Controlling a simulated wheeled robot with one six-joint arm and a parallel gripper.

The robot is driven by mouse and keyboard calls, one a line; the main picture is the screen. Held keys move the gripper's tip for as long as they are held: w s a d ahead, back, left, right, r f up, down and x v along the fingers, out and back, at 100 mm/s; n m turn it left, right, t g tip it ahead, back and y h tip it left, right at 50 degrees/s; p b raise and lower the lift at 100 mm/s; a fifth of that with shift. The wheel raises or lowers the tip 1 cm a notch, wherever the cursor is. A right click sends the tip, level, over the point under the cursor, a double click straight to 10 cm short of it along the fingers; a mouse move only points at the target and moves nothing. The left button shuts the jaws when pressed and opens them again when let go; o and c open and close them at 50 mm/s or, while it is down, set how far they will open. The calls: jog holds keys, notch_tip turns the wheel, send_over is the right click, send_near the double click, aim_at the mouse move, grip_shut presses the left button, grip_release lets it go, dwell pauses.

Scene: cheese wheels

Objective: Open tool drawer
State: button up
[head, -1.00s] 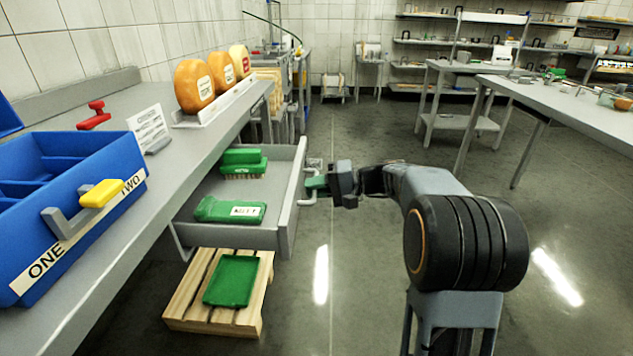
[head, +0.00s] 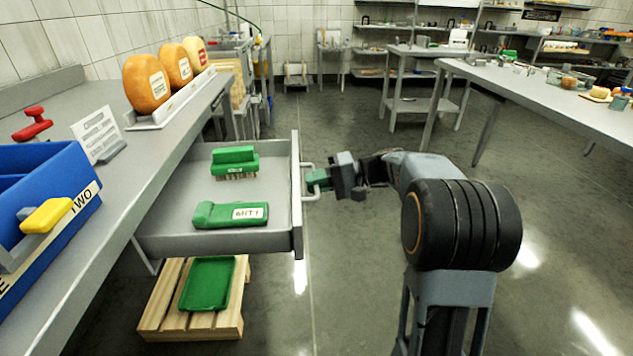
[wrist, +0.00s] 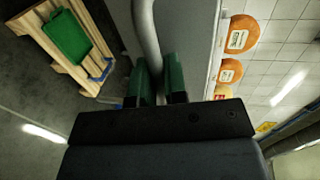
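The grey tool drawer (head: 293,232) stands pulled well out from under the counter on the left. In it lie a green brush (head: 235,158) and a green labelled tool (head: 215,214). Its bar handle (head: 307,194) is on the front, facing right. My gripper (head: 318,180) is at this handle. In the wrist view, the green fingers of my gripper (wrist: 159,82) lie on both sides of the handle bar (wrist: 147,35), with little gap, and appear closed on it. The exact contact is partly hidden.
A wooden pallet (head: 151,318) with a green tray (head: 208,284) is below the drawer. The counter (head: 105,208) holds cheese wheels (head: 147,83) and a blue bin (head: 75,213). Open floor (head: 345,125) lies beyond my arm; another table (head: 520,82) is at right.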

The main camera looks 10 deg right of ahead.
jog(key=o, duration=0.4)
jog(key=shift+o, duration=0.2)
jog(key=shift+d, duration=0.1)
jog(key=p+v, duration=0.4)
jog(key=v, duration=0.9)
jog(key=shift+d, duration=0.35)
jog(key=shift+s, duration=0.1)
jog(key=s+a+r+n+h+p, duration=0.1)
jog(key=s+a+r+h+p, duration=0.4)
jog(key=p, duration=0.9)
jog(key=s+a+r+t+h+p, duration=0.1)
jog(key=s+a+r+h+p, duration=0.4)
jog(key=s+r+h+p, duration=0.5)
jog(key=s+r+p, duration=0.3)
jog(key=r+p, duration=0.2)
jog(key=shift+s+r+n+p, duration=0.15)
jog(key=shift+r+n+p, duration=0.15)
jog(key=shift+r+n, duration=0.1)
